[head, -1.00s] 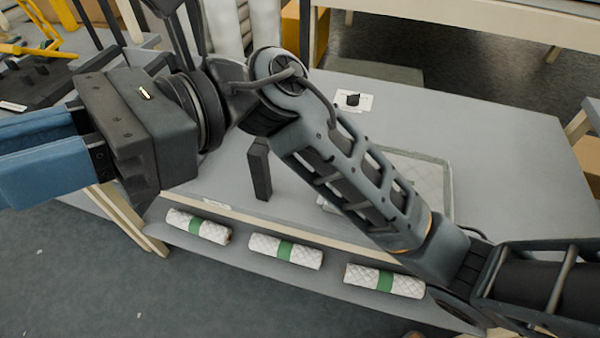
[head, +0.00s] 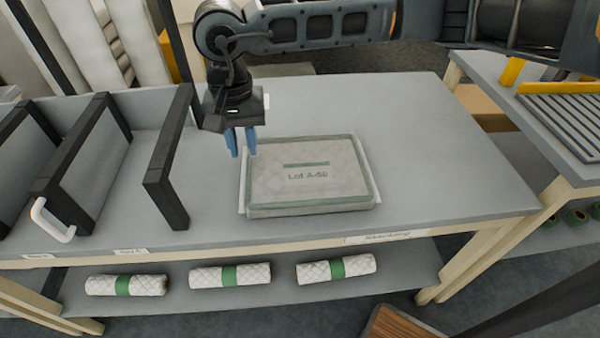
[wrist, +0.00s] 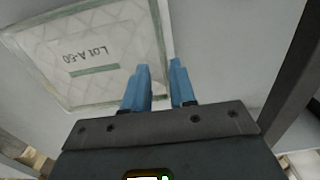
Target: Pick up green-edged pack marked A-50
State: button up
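The green-edged pack (head: 310,195) is a flat, pale quilted block with a green border and the print "Lot A-50". It lies flat on the grey table and also shows in the wrist view (wrist: 110,70). My gripper (head: 241,153) points down at the pack's left edge in the head view.
Dark-framed grey dividers (head: 165,170) stand on the table to the left. Several rolls with green bands (head: 229,275) lie on the shelf below. The table is clear right of the pack. Another table with a ribbed tray (head: 570,115) stands at right.

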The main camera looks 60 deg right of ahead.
aim_at(248, 174)
jog(key=shift+w+f+p, duration=0.1)
jog(key=shift+f+p, duration=0.4)
jog(key=shift+f, duration=3.25)
jog(key=shift+c, duration=0.3)
grip_shut()
